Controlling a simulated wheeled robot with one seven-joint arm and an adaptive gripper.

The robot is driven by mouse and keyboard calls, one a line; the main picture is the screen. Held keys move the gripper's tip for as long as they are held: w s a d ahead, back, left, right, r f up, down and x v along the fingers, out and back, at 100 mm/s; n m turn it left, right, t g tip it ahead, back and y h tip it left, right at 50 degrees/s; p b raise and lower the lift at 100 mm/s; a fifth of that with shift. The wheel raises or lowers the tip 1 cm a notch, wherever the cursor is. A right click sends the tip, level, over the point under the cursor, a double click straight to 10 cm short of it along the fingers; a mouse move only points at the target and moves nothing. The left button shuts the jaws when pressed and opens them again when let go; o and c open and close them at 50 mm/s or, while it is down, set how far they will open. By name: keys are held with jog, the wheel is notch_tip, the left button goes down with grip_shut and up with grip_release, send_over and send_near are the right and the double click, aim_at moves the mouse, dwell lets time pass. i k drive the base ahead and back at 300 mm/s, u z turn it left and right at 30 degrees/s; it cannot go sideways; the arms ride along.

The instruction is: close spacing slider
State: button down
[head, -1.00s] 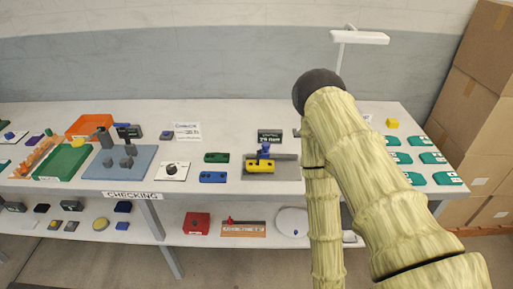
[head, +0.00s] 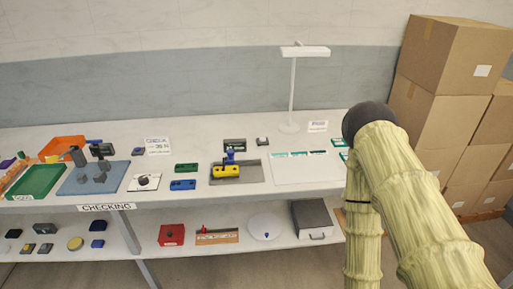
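No part is labelled as the spacing slider, and I cannot tell for sure which one it is. A red piece (head: 202,231) sits near the left end of a brown strip (head: 226,238) on the lower shelf. On the table top, a yellow block (head: 227,170) with a blue upright part (head: 230,156) rests on a grey plate (head: 251,171). Whether either slider-like part is open or closed is too small to tell. My arm stands at the right of the head view, apart from these parts. My gripper is out of view.
The table (head: 330,189) has a lower shelf with a red box (head: 171,235), a white disc (head: 265,223) and a grey case (head: 312,219). A lamp (head: 293,90) stands at the back. Cardboard boxes (head: 450,65) are stacked at the right.

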aim_at(230, 152)
jog(key=z, duration=0.15)
jog(key=i, duration=0.6)
jog(key=u, duration=1.35)
